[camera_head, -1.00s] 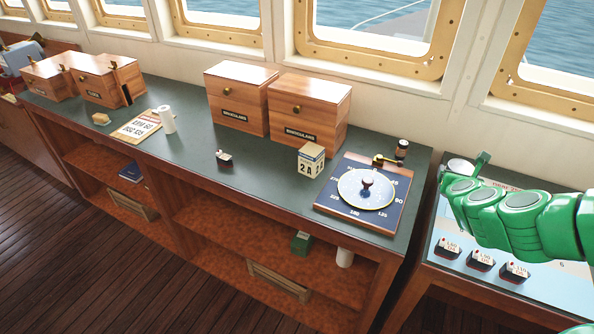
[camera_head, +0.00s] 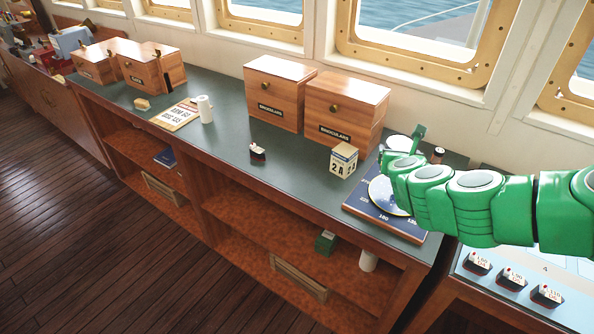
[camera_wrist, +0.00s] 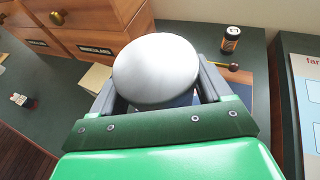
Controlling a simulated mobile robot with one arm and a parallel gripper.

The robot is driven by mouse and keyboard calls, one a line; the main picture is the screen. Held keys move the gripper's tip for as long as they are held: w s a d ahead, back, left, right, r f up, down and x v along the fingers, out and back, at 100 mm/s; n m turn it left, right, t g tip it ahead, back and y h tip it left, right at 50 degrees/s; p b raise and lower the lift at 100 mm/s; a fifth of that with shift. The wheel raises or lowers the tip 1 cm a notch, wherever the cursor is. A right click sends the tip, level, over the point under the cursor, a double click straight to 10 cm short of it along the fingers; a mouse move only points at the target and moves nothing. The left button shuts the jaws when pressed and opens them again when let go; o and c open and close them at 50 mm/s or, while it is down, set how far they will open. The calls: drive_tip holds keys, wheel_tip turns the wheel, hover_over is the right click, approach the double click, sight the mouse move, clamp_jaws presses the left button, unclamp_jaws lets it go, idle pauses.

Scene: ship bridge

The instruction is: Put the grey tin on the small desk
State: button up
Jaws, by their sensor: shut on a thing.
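The grey tin (camera_wrist: 156,68) is between the two fingers of my gripper (camera_wrist: 160,82) in the wrist view. Its round, smooth top faces the camera and its lower part is mostly hidden. In the head view the tin (camera_head: 399,142) shows as a pale disc at the end of my green arm. I cannot tell for sure which surface is the small desk; a separate pale-topped table (camera_head: 560,262) stands at the right.
Two wooden binocular boxes (camera_head: 345,108) and a cream calendar block (camera_head: 343,160) stand left of my gripper. A small dark jar (camera_wrist: 231,40) stands near the wall. Several small labelled blocks (camera_head: 511,278) sit on the right table. The counter's middle is fairly clear.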

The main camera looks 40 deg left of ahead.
drive_tip(key=s+a+r+n+g+y, duration=0.2)
drive_tip(key=s+a+r+n+y, duration=0.1)
drive_tip(key=s+a, duration=1.2)
drive_tip(key=a, duration=0.2)
drive_tip(key=shift+s+a+n+g+y, duration=0.15)
drive_tip(key=shift+a+n+g+y, duration=0.15)
drive_tip(key=shift+a, duration=0.05)
drive_tip(key=shift+s+f+x, duration=0.25)
drive_tip(key=shift+f+x, duration=0.25)
drive_tip(key=shift+x, duration=2.1)
drive_tip(key=shift+s+f+x, duration=0.25)
drive_tip(key=shift+f+x, duration=0.3)
drive_tip(key=shift+x, duration=2.1)
drive_tip(key=shift+s+f+x, duration=0.2)
drive_tip(key=shift+f+x, duration=0.3)
drive_tip(key=shift+x, duration=2.1)
wheel_tip(320, 180, down, 3)
drive_tip(key=shift+w+a+r, duration=0.15)
drive_tip(key=shift+w+r, duration=0.05)
drive_tip(key=shift+r, duration=0.05)
drive_tip(key=shift+f, duration=0.5)
